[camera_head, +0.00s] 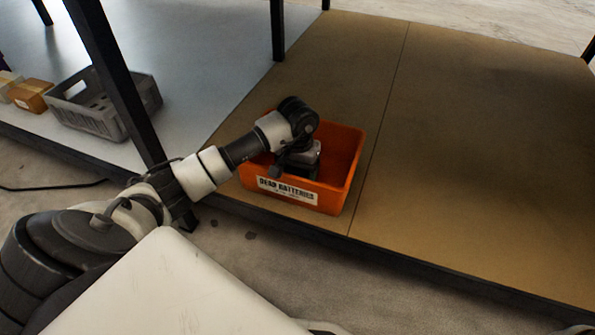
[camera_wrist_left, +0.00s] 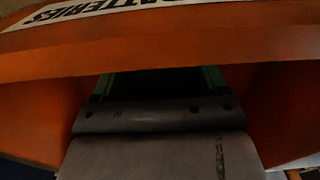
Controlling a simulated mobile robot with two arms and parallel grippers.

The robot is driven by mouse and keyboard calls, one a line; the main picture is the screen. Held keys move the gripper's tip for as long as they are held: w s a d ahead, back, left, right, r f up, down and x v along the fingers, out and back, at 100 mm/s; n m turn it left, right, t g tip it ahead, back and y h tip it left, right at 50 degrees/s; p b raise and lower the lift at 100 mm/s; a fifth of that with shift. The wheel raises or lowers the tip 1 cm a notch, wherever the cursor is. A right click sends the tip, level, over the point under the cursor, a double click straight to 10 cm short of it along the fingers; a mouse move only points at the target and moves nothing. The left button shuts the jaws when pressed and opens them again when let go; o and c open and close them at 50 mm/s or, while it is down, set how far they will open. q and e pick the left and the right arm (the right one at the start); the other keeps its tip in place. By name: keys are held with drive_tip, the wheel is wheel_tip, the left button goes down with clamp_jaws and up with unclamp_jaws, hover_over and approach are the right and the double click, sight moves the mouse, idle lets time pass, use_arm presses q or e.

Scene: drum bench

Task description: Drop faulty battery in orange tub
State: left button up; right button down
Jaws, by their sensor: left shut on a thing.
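The orange tub (camera_head: 343,182) stands on the brown board, with a white "DEAD BATTERIES" label on its front wall. My left arm reaches in from the left and its gripper (camera_head: 297,170) points down inside the tub's opening. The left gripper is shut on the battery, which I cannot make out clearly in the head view. In the left wrist view, the tub's orange wall (camera_wrist_left: 160,58) and part of its label are very close. A dark shape with green edges shows below that wall, in deep shadow. My right gripper is not in view.
A grey crate (camera_head: 88,122) and small cardboard boxes (camera_head: 32,95) sit on the pale surface at left. A black post (camera_head: 120,80) rises close to my left arm. The brown board (camera_head: 475,170) right of the tub is clear.

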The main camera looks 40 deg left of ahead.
use_arm(q)
drive_tip(key=o, duration=1.2)
drive_tip(key=shift+f, duration=0.1)
